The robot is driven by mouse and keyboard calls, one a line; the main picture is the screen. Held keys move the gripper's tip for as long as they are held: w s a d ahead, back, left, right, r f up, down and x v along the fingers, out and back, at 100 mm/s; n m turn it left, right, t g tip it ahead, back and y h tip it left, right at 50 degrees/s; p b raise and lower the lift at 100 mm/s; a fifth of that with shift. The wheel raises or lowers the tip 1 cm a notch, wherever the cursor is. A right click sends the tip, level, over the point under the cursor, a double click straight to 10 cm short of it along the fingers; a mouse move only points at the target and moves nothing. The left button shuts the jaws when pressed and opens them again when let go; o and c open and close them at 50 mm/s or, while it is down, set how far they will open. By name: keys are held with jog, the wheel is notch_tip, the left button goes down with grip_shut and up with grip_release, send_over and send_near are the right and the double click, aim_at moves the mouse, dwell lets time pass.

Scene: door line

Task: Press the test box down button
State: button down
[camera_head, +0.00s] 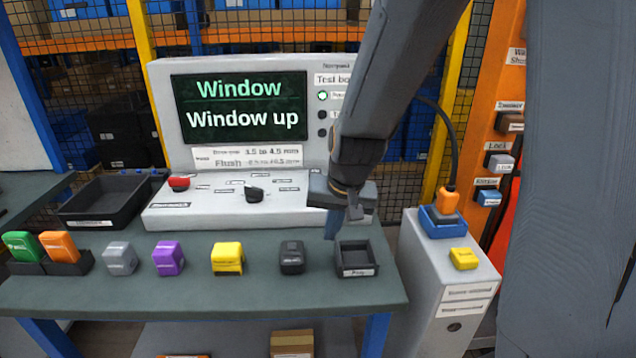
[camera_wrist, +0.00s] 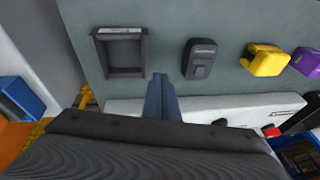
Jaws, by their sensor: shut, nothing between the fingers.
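The test box (camera_head: 160,115) is a light grey console at the back of the bench. Its screen (camera_head: 240,107) reads "Window" and "Window up". Its sloping panel (camera_head: 215,212) carries a red button (camera_head: 179,184), a black knob (camera_head: 254,194) and small labels too fine to read. I cannot make out which control is the down button. My gripper (camera_head: 336,224) is shut and empty, pointing down at the panel's right front, and hides that part. In the wrist view its fingertips (camera_wrist: 160,80) show near the panel's front edge; contact cannot be told.
Along the bench (camera_head: 200,290) stand a black tray (camera_head: 357,272), a dark block (camera_head: 291,257), a yellow block (camera_head: 227,258), a purple block (camera_head: 168,258) and a grey block (camera_head: 120,258). A grey cabinet (camera_head: 420,290) with an orange plug (camera_head: 448,199) stands at right.

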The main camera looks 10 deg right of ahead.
jog(key=w+d+r+m+t+p, duration=0.1)
jog(key=w+r+m+t+p, duration=0.1)
jog(key=w+r, duration=0.3)
jog(key=w+r+m+t+h+p, duration=0.1)
jog(key=w+r+m+t+p, duration=0.2)
jog(key=w, duration=1)
notch_tip(320, 180, up, 3)
jog(key=shift+w+d+f+m+h+p, duration=0.1)
jog(key=shift+w+d+m+h+p, duration=0.25)
jog(key=shift+m+p, duration=0.55)
notch_tip(320, 180, down, 9)
jog(key=b, duration=0.9)
jog(key=shift+f+b, duration=0.3)
jog(key=shift+b, duration=0.05)
